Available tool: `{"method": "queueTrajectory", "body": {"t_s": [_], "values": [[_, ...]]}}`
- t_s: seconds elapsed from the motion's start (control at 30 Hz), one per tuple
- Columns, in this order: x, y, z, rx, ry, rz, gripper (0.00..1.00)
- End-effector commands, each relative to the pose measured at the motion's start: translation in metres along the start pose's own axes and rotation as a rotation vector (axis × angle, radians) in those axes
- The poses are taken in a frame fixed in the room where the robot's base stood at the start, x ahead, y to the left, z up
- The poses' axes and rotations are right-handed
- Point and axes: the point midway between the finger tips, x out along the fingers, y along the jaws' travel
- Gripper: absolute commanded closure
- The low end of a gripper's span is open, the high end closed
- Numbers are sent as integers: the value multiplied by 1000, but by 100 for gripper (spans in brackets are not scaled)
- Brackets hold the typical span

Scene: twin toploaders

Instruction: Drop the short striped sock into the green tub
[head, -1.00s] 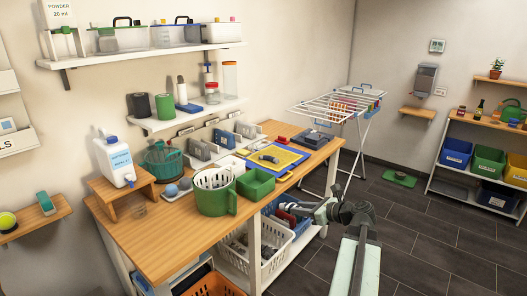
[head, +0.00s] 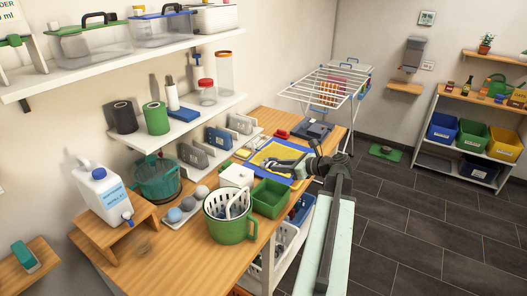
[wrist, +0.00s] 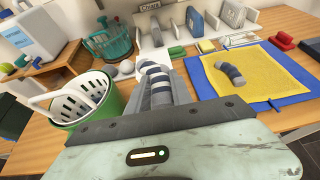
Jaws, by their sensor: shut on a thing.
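My gripper (head: 287,163) is over the back part of the workbench. In the wrist view its jaws (wrist: 158,75) are shut on a grey sock with dark blue stripes (wrist: 155,71); the jaws hide part of it. A second grey and blue striped sock (wrist: 230,72) lies on the yellow mat, apart from my gripper. A square green tub (head: 270,198) stands on the bench, nearer than my gripper, and looks empty. Beside it is a round green tub with a handle (head: 232,230), with a white perforated basket in it; it also shows in the wrist view (wrist: 105,108).
The yellow mat (wrist: 262,86) lies on a blue one. A white box (head: 237,175), grey balls and a water jug (head: 103,200) stand along the bench. Shelves overhang the back. Another green bin (head: 473,141) is on the far rack.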

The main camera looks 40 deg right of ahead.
Motion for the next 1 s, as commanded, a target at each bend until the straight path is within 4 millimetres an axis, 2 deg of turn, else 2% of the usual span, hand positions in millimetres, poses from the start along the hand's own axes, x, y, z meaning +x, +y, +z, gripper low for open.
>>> {"method": "queueTrajectory", "body": {"t_s": [0.27, 0.73, 1.0], "values": [[1, -1, -2, 0, 0, 1, 100], [23, 1, -53, -1, 0, 3, 100], [24, 1, -53, -1, 0, 3, 100]]}}
